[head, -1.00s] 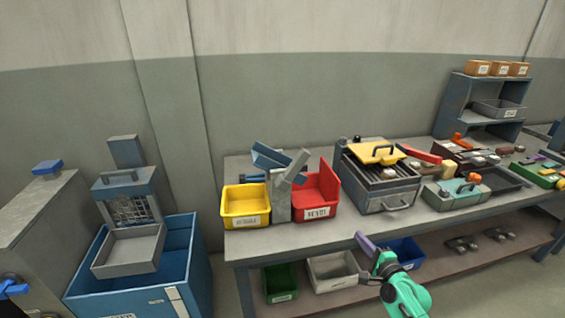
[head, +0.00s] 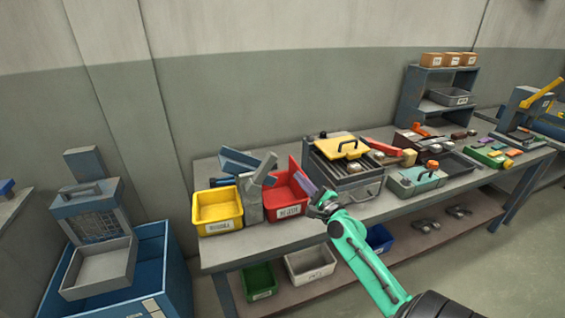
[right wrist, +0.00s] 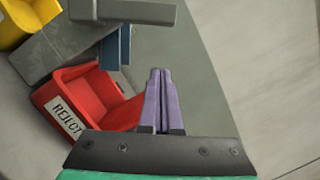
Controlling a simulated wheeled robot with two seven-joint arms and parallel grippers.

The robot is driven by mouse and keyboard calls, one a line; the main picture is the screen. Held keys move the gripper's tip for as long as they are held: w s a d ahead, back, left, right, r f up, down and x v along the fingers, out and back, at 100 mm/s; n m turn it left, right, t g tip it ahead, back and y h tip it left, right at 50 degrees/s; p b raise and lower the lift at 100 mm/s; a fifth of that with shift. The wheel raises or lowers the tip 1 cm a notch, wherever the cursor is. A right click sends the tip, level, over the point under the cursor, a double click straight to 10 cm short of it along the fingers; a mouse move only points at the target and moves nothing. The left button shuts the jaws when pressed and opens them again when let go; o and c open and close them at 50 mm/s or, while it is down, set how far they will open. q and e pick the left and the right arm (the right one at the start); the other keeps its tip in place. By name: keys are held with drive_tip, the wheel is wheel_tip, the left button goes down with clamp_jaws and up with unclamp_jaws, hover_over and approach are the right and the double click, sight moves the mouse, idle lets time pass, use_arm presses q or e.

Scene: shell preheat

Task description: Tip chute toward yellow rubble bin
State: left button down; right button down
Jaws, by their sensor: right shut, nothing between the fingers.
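The blue chute (head: 240,162) sits behind a grey post (head: 251,203) between two bins, with a grey lever-like bar (head: 264,167) slanting up to the right. The yellow rubble bin (head: 217,211) is left of the post. The red bin (head: 290,200) is right of it; its label reads REJECT in the right wrist view (right wrist: 85,105). My right gripper (head: 308,188), with purple fingers, is shut and empty at the red bin's right side. In the right wrist view its fingertips (right wrist: 160,72) point toward the grey bar (right wrist: 125,12), apart from it. My left gripper is out of view.
A grill-like unit with a yellow lid (head: 342,147) stands right of the red bin. Green (head: 259,280) and white (head: 311,263) bins sit on the lower shelf. A blue crate (head: 150,270) stands left of the bench. The bench's front strip is mostly clear.

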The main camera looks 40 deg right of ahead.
drive_tip(key=w+a+r+p, duration=0.2)
drive_tip(key=w+p, duration=0.2)
drive_tip(key=w, duration=0.1)
drive_tip(key=shift+w+a+r+p, duration=0.25)
drive_tip(key=shift+w+r+p, duration=0.1)
drive_tip(key=shift+r, duration=0.05)
drive_tip(key=shift+w+d, duration=0.1)
